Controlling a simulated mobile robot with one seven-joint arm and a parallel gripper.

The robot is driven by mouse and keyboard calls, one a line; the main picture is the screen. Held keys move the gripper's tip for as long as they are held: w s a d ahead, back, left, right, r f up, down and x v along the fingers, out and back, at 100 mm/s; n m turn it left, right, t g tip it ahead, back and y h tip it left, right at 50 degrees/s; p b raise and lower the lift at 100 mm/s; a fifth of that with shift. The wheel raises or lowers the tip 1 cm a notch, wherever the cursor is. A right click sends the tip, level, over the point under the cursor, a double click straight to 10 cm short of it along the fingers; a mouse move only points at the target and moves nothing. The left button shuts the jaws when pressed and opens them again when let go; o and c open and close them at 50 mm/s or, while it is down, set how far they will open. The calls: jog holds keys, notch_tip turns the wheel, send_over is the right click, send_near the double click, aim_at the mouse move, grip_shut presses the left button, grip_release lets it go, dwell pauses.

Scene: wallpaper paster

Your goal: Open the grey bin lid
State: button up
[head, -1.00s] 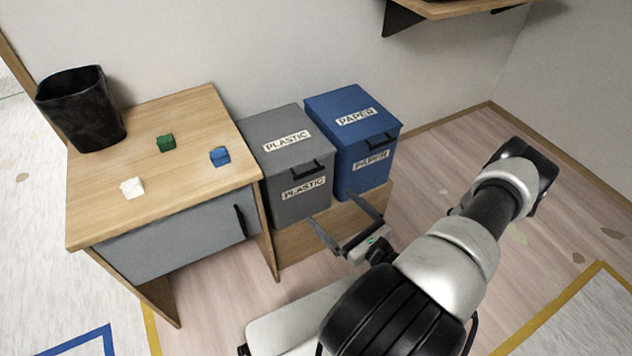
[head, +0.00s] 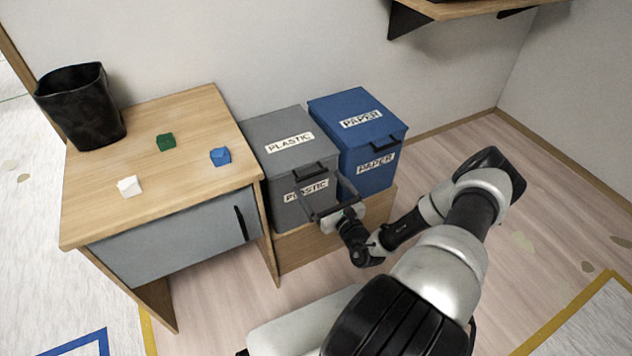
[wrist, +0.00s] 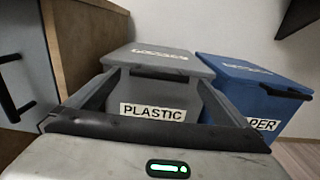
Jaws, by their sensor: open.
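The grey bin (head: 285,208) is labelled PLASTIC and stands beside the desk with its lid (head: 287,139) closed. A dark handle (head: 309,172) sits on the lid's front edge. The bin also shows in the wrist view (wrist: 150,130), with the lid handle (wrist: 158,73) near the top of its front. My gripper (head: 318,184) is open and empty in front of the bin, close below the handle. In the wrist view its two fingers reach forward on either side of the PLASTIC label. I cannot tell whether they touch the bin.
A blue PAPER bin (head: 365,175) stands close on the right, lid closed. Both bins rest on a low wooden base (head: 305,247). The desk (head: 110,215) at left holds a black basket (head: 82,108) and white, green and blue blocks. A shelf (head: 445,10) hangs above right.

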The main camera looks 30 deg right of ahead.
aim_at(313, 174)
jog(key=shift+w, duration=1.55)
jog(key=shift+c, duration=0.3)
